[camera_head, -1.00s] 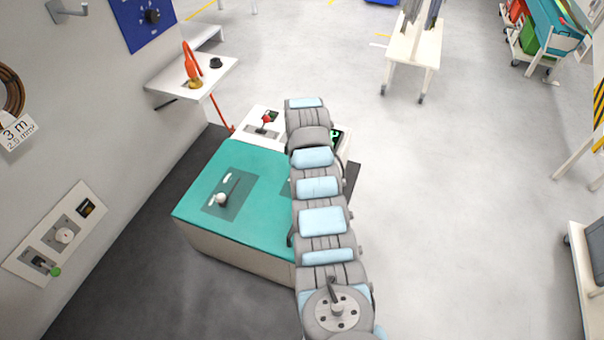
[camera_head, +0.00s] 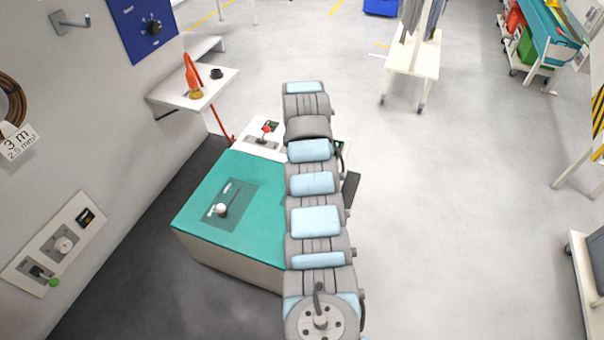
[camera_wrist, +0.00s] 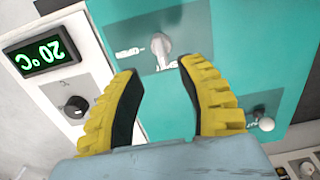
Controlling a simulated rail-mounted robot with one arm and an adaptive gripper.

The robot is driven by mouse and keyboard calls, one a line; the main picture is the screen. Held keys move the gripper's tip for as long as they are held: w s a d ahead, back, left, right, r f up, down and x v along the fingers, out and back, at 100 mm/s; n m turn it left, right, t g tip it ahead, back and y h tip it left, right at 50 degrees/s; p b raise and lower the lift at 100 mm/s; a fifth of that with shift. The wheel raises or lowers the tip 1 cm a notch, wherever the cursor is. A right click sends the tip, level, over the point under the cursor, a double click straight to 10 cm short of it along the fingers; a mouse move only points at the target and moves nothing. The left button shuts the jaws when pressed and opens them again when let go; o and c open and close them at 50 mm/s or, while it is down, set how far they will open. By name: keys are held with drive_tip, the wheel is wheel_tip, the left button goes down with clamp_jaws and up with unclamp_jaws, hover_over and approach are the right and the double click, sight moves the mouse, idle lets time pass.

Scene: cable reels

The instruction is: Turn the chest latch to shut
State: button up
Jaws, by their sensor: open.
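The teal-topped chest (camera_head: 255,185) stands beside the wall in the head view. In the wrist view, a pale grey turning handle (camera_wrist: 160,45) sits on a darker teal plate (camera_wrist: 185,20) on the chest top, with small white markings I cannot read. My arm hides this handle in the head view. A second lever with a white ball knob (camera_head: 222,210) is on the same top; it also shows in the wrist view (camera_wrist: 265,122). My gripper (camera_wrist: 159,70) is open, its yellow fingers apart and pointing toward the grey handle, which shows just beyond the tips. Contact is not visible.
A white console adjoins the chest, with a display (camera_wrist: 42,55) reading 20 °C, a black knob (camera_wrist: 75,107) and a red-knobbed lever (camera_head: 266,128). A wall panel (camera_head: 60,243) and a shelf (camera_head: 195,90) are at left.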

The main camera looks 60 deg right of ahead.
drive_tip(key=shift+a+r, duration=0.1)
drive_tip(key=shift+r, duration=2.15)
